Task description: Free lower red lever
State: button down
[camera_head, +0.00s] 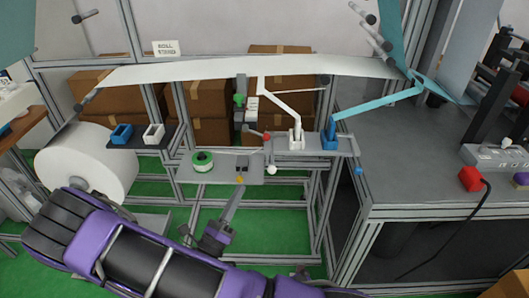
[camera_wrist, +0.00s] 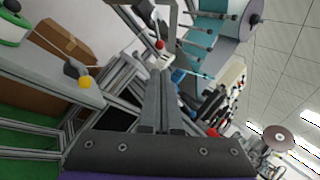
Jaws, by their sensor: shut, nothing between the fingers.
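A small red knob (camera_head: 266,136) on a short lever shows at the middle of the line in the head view, just left of the white bracket arm's base. It also shows in the wrist view as a red ball (camera_wrist: 159,44) beyond my fingertips. My gripper (camera_head: 240,190) is shut and empty, pointing up just below the shelf's front edge, near a yellow knob (camera_head: 240,180). It is below and left of the red knob, apart from it. In the wrist view its two fingers (camera_wrist: 160,73) lie close together. How the lever is latched is too small to tell.
A grey shelf (camera_head: 220,174) carries a green-white tape roll (camera_head: 202,161) and a black block. A white bracket arm (camera_head: 282,106) and a blue arm (camera_head: 374,106) stand behind. A white ball (camera_head: 271,169) is right of my gripper. A white material roll (camera_head: 85,160) stands left.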

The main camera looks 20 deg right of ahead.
aim_at(266, 136)
jog(key=x, duration=1.4)
jog(key=shift+p, duration=0.3)
jog(key=n+p, duration=0.1)
jog(key=r+n+t+p, duration=0.1)
jog(key=shift+s+d+n+t+y, duration=0.2)
jog(key=shift+n+t+y, duration=0.1)
jog(key=shift+n+y, duration=0.1)
jog(key=shift+d+r+n+t+y+p, duration=0.1)
jog(key=shift+n+t+y+p, duration=0.1)
jog(key=shift+n+t+p, duration=0.3)
jog(key=shift+d+r+n+t+y+p, duration=0.1)
jog(key=shift+d+n+t+y+p, duration=0.15)
jog(key=shift+n, duration=0.35)
jog(key=shift+a+f, duration=0.15)
